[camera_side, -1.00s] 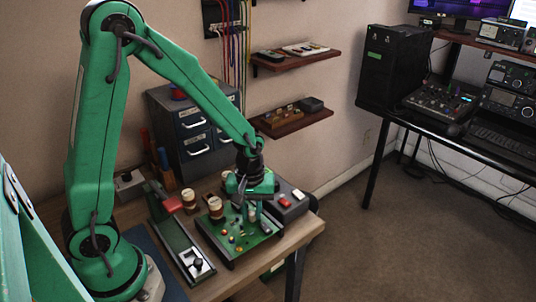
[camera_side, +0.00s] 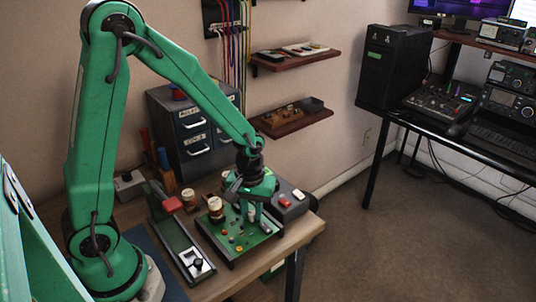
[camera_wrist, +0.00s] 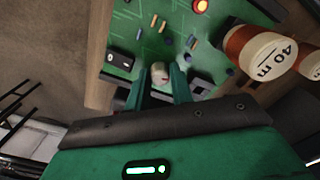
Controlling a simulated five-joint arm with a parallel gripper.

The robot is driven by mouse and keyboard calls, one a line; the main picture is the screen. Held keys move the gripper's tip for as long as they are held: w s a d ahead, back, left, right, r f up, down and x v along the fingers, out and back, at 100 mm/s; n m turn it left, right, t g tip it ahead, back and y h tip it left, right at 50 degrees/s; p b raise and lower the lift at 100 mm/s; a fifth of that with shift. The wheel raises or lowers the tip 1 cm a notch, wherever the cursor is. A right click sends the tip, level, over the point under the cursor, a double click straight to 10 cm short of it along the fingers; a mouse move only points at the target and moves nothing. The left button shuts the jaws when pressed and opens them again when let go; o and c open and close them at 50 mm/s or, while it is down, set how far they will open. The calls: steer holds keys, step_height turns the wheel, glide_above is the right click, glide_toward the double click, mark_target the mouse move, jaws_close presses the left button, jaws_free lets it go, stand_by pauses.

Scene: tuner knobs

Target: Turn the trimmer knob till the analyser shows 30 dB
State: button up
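A small pale knob (camera_wrist: 160,72), which I take for the trimmer knob, stands on the green circuit board (camera_wrist: 140,35). In the wrist view it sits between the fingertips of my gripper (camera_wrist: 160,80). The two green fingers are apart, one on each side of the knob; whether they touch it I cannot tell. In the side view my gripper (camera_side: 250,214) points down at the back right of the board (camera_side: 240,247), with the pale knob (camera_side: 251,214) partly hidden between its fingers. I can make out no dB reading in either view.
Coils with pale tops stand close by, one marked 40 m (camera_wrist: 268,57). A drawer cabinet (camera_side: 190,125) stands behind.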

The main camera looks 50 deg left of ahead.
mark_target(252, 212)
steer(key=o, duration=0.3)
steer(key=shift+o, duration=0.2)
steer(key=shift+r, duration=0.15)
steer(key=shift+r, duration=3.75)
